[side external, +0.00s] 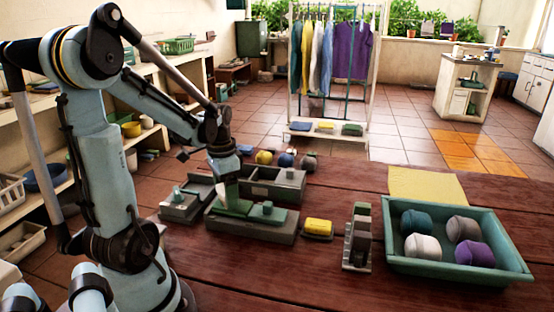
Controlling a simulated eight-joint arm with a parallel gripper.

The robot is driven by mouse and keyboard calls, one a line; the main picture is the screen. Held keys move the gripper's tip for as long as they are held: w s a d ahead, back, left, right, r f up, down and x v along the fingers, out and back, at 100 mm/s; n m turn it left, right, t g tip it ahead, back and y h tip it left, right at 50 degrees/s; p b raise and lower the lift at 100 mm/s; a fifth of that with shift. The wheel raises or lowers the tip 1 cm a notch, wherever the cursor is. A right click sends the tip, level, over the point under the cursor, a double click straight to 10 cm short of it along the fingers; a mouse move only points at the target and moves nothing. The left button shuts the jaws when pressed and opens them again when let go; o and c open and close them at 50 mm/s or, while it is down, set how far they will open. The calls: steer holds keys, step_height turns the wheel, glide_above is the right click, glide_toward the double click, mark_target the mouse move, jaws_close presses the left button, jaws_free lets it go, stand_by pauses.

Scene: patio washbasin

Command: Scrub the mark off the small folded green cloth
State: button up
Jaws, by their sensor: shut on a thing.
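My gripper (226,194) is shut at the left part of a low grey stand (250,229) on the wooden table. It points down onto a flat green piece (235,209), perhaps the small folded green cloth. What is between the fingers is small and partly hidden; it looks like a pale green item touching or just above that piece. Another green block with a knob (268,212) sits on the right part of the same stand. I cannot make out a mark on the green piece from here.
A yellow sponge (318,226) in a dark dish and an upright grey holder (357,238) stand to the right. A teal tray (460,269) holds several rolled towels. A yellow cloth (426,184) lies behind it. Grey boxes (273,183) stand close behind my gripper.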

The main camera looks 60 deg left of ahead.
steer(key=shift+w+d+f, duration=0.15)
steer(key=shift+w+d, duration=0.9)
steer(key=shift+d, duration=0.05)
steer(key=shift+s+a, duration=1.1)
steer(key=shift+w+d+f, duration=0.1)
steer(key=shift+w+d, duration=1)
steer(key=shift+d, duration=0.05)
stand_by(4.0)
steer(key=shift+r, duration=2.5)
